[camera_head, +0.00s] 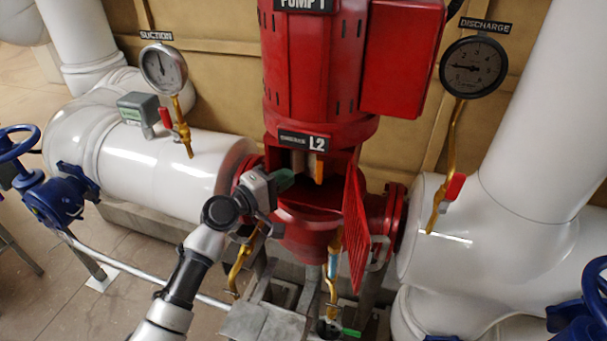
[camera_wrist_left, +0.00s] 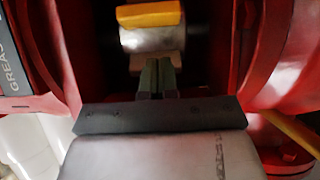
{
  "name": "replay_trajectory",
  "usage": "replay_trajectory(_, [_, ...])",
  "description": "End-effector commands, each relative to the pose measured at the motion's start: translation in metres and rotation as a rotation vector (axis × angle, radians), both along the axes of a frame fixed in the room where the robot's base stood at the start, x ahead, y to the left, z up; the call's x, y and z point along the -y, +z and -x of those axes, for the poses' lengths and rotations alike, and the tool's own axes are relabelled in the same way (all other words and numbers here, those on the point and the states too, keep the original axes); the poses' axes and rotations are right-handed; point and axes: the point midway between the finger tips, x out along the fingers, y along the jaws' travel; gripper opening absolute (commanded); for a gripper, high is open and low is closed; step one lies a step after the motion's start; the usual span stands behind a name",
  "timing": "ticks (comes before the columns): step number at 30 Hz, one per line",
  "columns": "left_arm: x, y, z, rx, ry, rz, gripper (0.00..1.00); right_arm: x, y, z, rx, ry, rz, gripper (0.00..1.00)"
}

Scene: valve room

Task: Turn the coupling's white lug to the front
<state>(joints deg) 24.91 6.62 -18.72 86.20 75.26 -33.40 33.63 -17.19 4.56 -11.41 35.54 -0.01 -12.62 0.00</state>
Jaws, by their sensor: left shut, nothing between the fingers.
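The coupling (camera_head: 297,161) sits inside the dark opening of the red pump housing, under the L2 label. In the left wrist view it is a silvery cylinder (camera_wrist_left: 150,39) with a yellow-orange lug (camera_wrist_left: 150,16) above it in the picture. The yellow-orange lug also shows in the head view (camera_head: 319,168), on the coupling's right. A pale, shaded piece (camera_wrist_left: 158,61) lies just beyond my fingertips; I cannot tell if it is the white lug. My left gripper (camera_head: 287,179) is shut and empty, its green fingers at the opening's left side. Contact with the coupling cannot be told. My right gripper is not in view.
A red mesh guard door (camera_head: 356,222) hangs open at the opening's right. Red housing walls are close on both sides of my gripper. A suction gauge (camera_head: 163,69), a discharge gauge (camera_head: 473,67), brass pipes and large white pipes flank the pump.

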Motion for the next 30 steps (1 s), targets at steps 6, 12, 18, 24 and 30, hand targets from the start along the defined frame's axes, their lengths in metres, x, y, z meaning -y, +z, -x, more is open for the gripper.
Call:
replay_trajectory(6, [0.033, 0.002, -0.001, -0.002, -0.002, 0.001, 0.00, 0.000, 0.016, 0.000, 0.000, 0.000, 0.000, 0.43])
replay_trajectory(12, [0.043, 0.000, -0.001, -0.001, 0.000, -0.002, 0.00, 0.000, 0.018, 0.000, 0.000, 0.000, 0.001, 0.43])
replay_trajectory(18, [0.043, -0.001, -0.001, 0.000, 0.000, -0.001, 0.00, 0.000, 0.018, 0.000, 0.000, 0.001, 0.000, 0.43])
replay_trajectory(24, [0.044, 0.000, 0.000, -0.001, 0.005, -0.001, 0.00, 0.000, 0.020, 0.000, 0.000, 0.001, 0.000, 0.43])
replay_trajectory(30, [0.048, 0.002, 0.002, -0.001, 0.049, 0.000, 0.00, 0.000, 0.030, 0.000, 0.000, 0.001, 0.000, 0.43])
